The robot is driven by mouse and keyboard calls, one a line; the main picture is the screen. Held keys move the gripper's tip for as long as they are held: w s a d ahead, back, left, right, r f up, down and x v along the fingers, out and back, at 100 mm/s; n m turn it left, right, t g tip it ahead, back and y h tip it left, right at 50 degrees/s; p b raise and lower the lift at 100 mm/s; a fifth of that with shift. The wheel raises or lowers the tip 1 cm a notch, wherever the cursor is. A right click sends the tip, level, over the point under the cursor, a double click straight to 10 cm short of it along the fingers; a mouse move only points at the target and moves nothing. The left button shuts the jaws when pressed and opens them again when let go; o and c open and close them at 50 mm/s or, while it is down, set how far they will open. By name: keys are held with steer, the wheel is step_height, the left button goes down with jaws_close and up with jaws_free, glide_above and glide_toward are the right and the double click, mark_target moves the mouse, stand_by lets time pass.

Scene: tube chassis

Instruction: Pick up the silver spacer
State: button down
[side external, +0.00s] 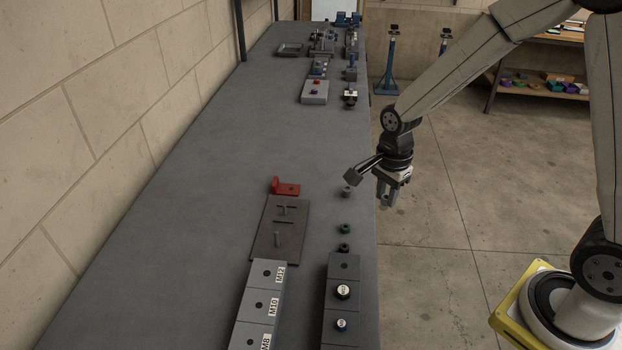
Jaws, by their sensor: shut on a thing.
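My gripper (386,197) is at the right edge of the bench in the picture, pointing down and raised above it. It is shut on a small grey piece, which looks like the silver spacer (386,201); the fingers hide much of it. Another small grey ring-like part (347,191) stands on the bench just left of my gripper, apart from it.
A red bracket (286,188) and a plate with upright pins (278,232) lie to the left. Labelled blocks (258,305) are in front. Farther back are fixtures (314,92).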

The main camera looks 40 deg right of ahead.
steer(key=shift+s+r, duration=0.35)
steer(key=shift+s, duration=0.4)
steer(key=shift+s+r, duration=0.3)
steer(key=shift+s, duration=0.4)
steer(key=shift+w+a, duration=0.15)
glide_above(276, 232)
steer(key=shift+f, duration=1.65)
steer(key=shift+f, duration=0.2)
steer(key=shift+f, duration=1.4)
steer(key=shift+f, duration=2.75)
